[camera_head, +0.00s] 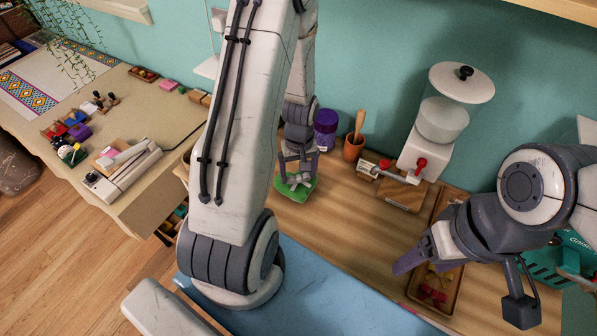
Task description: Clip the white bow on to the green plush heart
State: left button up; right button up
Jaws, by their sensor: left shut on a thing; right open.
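My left gripper (296,172) points down at the back of the wooden table, beyond my own arm link. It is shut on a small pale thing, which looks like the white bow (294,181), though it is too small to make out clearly. The green plush heart (300,193) is directly under the fingertips, partly hidden by them. I cannot tell whether the bow touches the heart. My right gripper (408,262) is open, above the left edge of a wooden tray at the right, apart from the heart.
The wooden tray (459,279) holds red pieces. Behind the heart stand a purple jar (326,130) and a terracotta pot (353,148). A white dispenser (440,125) stands further right. A blue mat (320,287) covers the front. A teal crate (543,262) is at the far right.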

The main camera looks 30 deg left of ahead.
pick_arm(q)
jog(key=shift+f+b, duration=0.45)
jog(key=shift+f, duration=0.1)
dwell(0.9)
jog(key=o, duration=0.5)
jog(key=shift+o, duration=0.2)
notch_tip(320, 180, up, 10)
jog(key=shift+r, duration=0.25)
jog(key=shift+r, duration=0.1)
notch_tip(320, 180, up, 9)
jog(key=p, duration=0.8)
dwell(0.6)
